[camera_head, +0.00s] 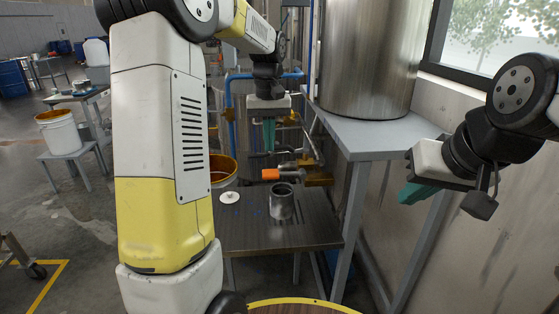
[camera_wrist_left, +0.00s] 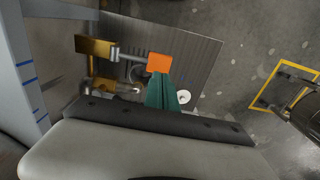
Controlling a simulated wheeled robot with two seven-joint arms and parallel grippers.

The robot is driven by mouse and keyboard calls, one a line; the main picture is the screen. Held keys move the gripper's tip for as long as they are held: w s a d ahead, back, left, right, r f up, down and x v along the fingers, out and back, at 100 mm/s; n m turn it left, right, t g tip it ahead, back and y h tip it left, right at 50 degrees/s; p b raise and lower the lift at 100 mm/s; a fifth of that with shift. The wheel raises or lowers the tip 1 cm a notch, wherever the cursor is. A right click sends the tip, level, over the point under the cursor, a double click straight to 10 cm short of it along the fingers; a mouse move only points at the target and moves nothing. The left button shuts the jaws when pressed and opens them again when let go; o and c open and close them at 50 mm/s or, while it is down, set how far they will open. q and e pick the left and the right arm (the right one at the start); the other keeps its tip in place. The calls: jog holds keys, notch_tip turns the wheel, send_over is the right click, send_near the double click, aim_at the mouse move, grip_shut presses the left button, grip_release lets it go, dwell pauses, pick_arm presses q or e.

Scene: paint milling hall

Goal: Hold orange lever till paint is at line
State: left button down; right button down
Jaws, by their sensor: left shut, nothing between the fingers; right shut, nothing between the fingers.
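The orange lever (camera_head: 270,174) sticks out from a brass valve (camera_head: 318,179) above a metal table. It also shows in the left wrist view (camera_wrist_left: 159,62), just past my fingertips. My left gripper (camera_head: 269,149) is shut and empty, its teal fingers pointing down above the lever with a small gap in the head view. The fingers also show in the left wrist view (camera_wrist_left: 162,88). A grey metal can (camera_head: 282,207) stands upright on the table below the valve. Its paint level and line cannot be made out. My right gripper (camera_head: 405,194) is shut and empty at the right.
The dark metal table (camera_head: 315,231) also holds a white lid (camera_head: 230,197). A bucket (camera_head: 222,172) with an orange rim is behind it. A large steel tank (camera_head: 368,60) stands on a grey stand (camera_head: 385,135) at the right. Blue pipes run behind the left gripper.

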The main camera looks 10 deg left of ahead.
aim_at(267, 173)
pick_arm(q)
notch_tip(267, 173, down, 7)
dwell(0.3)
jog(key=shift+s+a+f+t+h, duration=0.15)
jog(key=shift+a+f+h, duration=0.1)
jog(key=shift+f+h, duration=0.35)
jog(key=shift+a+f+t+h, duration=0.15)
jog(key=shift+a+f+h, duration=0.05)
jog(key=shift+f+h, duration=0.4)
jog(key=shift+x, duration=1)
jog(key=shift+s+a+f, duration=0.1)
jog(key=shift+a, duration=0.1)
jog(key=shift+s+f, duration=0.1)
jog(key=shift+d, duration=0.1)
dwell(2.6)
